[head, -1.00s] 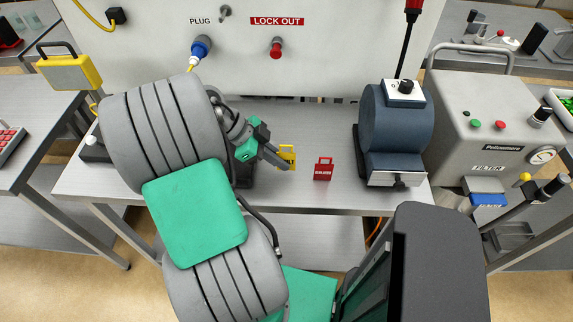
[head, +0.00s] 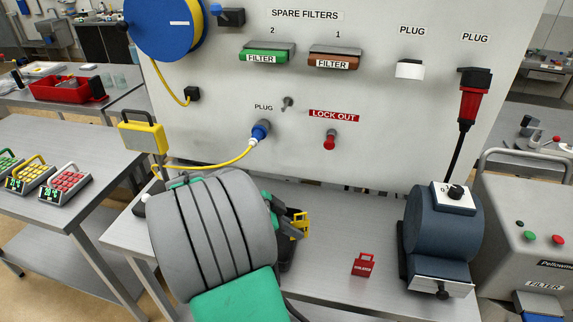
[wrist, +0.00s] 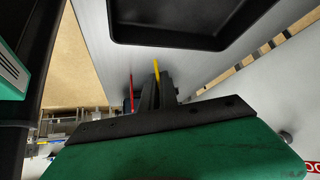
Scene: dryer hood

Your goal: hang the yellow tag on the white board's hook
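The yellow tag (head: 299,224) is at the tip of my gripper (head: 291,232), in front of the white board (head: 380,110). In the wrist view, my gripper (wrist: 154,98) is shut on the yellow tag (wrist: 156,68), which shows nearly edge-on. A small grey peg (head: 287,103) sticks out of the board right of the lower PLUG label. A red peg (head: 329,141) sits below the LOCK OUT label; I cannot tell which peg is the hook. The tag is apart from both, lower in the picture. My arm hides part of the gripper.
A blue-grey machine (head: 441,232) stands further right. A yellow cable (head: 205,164) runs from the blue plug (head: 261,130) to the left. The board's area around the pegs is clear.

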